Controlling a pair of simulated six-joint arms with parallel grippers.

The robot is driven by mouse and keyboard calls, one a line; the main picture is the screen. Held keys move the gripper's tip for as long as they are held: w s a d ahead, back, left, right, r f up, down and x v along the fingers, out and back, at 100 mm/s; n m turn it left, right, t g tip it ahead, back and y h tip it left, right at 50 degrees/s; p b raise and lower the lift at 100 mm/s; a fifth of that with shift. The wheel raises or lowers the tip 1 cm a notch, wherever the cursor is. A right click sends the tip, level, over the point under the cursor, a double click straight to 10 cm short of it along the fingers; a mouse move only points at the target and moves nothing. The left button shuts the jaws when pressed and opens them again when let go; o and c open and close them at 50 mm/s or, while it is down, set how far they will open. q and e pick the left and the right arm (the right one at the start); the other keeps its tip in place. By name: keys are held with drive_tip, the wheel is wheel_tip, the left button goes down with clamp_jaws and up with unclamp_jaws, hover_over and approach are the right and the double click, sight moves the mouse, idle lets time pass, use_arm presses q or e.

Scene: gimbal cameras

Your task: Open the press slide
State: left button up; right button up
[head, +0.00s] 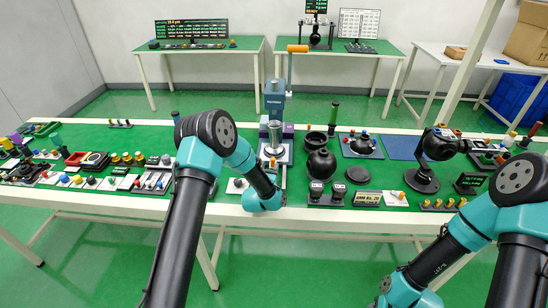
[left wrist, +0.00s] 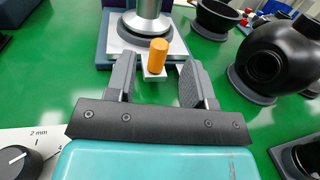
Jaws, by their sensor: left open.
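The press (head: 274,105) stands near the middle of the long table, with a blue head and an orange lever on top. A silver cylinder (head: 275,135) stands on its base; its lower part shows in the left wrist view (left wrist: 146,22). A small orange knob (left wrist: 158,55) stands upright on a light metal tab at the front of the slide plate (left wrist: 182,46). My left gripper (left wrist: 156,72) is open, one finger on each side of the knob, with visible gaps. My right gripper is out of view.
Right of the press stand a black round vessel (head: 321,163) and a black bowl (head: 316,140), close to my right finger in the wrist view. A panel with a black dial (left wrist: 18,162) lies at lower left. Green mat is bare left of the slide.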

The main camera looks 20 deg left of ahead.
sight(272, 161)
use_arm(q)
drive_tip(key=w, duration=0.7)
drive_tip(key=shift+w, duration=0.15)
drive_tip(key=shift+c, duration=0.3)
clamp_jaws()
